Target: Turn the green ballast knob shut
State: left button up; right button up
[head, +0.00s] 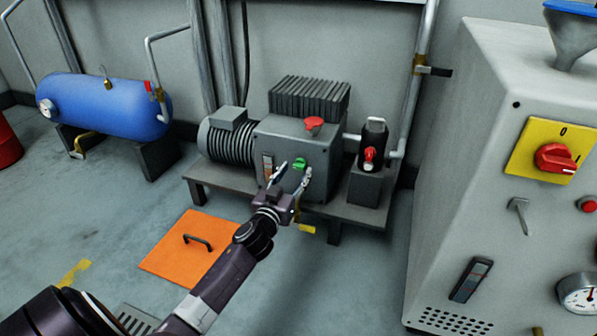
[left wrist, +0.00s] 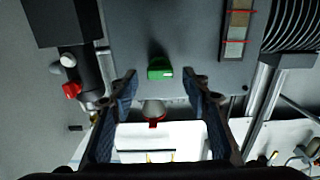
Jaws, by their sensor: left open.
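The green ballast knob (head: 299,164) sits on the front face of the grey pump housing (head: 272,137). In the left wrist view the green knob (left wrist: 160,69) shows ahead of my fingers, near the middle between them. My left gripper (head: 294,174) is open and empty in front of the housing, its two fingers spread to either side of the knob in the picture. In the left wrist view the open fingers (left wrist: 159,84) seem short of the knob; I cannot tell the exact gap. My right gripper is not in view.
A red knob (head: 314,123) tops the housing, and a black canister with a red valve (head: 370,155) stands to its right. The pump rests on a low grey bench (head: 228,182). An orange floor hatch (head: 172,258) and a grey cabinet (head: 470,150) flank my arm.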

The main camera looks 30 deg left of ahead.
aim_at(300, 165)
pick_arm(q)
jog(key=shift+b+x, duration=0.45)
jog(key=shift+x, duration=0.95)
jog(key=c, duration=1.2)
jog(key=shift+o, duration=0.2)
